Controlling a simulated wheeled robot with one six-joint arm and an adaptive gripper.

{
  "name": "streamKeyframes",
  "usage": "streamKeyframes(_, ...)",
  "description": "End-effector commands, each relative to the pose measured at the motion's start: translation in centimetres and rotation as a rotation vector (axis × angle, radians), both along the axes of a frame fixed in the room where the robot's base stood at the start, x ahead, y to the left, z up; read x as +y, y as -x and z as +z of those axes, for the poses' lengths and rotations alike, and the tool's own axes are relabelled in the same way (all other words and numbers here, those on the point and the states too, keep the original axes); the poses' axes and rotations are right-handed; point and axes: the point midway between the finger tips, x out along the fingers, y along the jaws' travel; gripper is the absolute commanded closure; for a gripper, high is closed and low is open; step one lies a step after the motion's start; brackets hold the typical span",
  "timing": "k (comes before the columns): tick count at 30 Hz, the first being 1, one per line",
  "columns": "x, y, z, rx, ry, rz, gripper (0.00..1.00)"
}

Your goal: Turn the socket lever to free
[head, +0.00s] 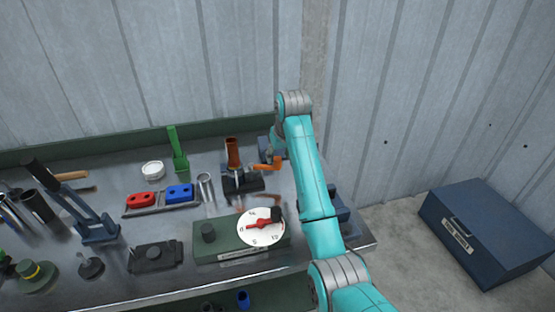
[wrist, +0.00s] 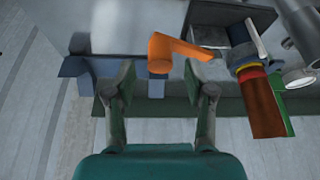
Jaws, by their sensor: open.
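The orange lever (head: 266,164) sticks out to the right of the dark socket block (head: 243,185) on the bench. In the wrist view, the bent orange lever (wrist: 182,50) has its outer end between and just beyond my fingertips. My gripper (wrist: 163,82) is open, one finger either side of that end, with no clear contact. In the head view, my gripper is mostly hidden by my arm. An orange-brown tube (head: 233,152) stands upright in the socket; it also shows in the wrist view (wrist: 263,105). I cannot read any lever marking.
A green box with a white dial (head: 261,227) stands in front of the socket. A metal cylinder (head: 206,187) and a tray with red (head: 142,200) and blue (head: 179,193) blocks are to the left. A corrugated wall (head: 230,70) is behind. A blue box (head: 485,230) sits on the floor.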

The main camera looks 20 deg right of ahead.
Motion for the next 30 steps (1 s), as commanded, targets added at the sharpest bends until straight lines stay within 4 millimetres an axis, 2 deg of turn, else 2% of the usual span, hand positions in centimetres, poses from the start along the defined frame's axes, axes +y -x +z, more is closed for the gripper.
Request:
streamKeyframes(3, 0.1, -0.6, -1.5, 0.003, 0.000, 0.000, 0.46)
streamKeyframes(7, 0.1, -1.0, -2.5, 0.001, 0.000, 0.000, 0.46)
streamKeyframes(18, 0.1, -1.2, -2.8, 0.000, 0.000, 0.000, 0.46)
streamKeyframes(24, 0.1, -1.2, -2.8, 0.000, 0.000, 0.000, 0.96)
streamKeyframes(25, 0.1, -1.2, -2.8, 0.000, 0.000, 0.000, 1.00)
streamKeyframes(30, 0.2, -1.2, -2.8, 0.000, 0.000, 0.000, 1.00)
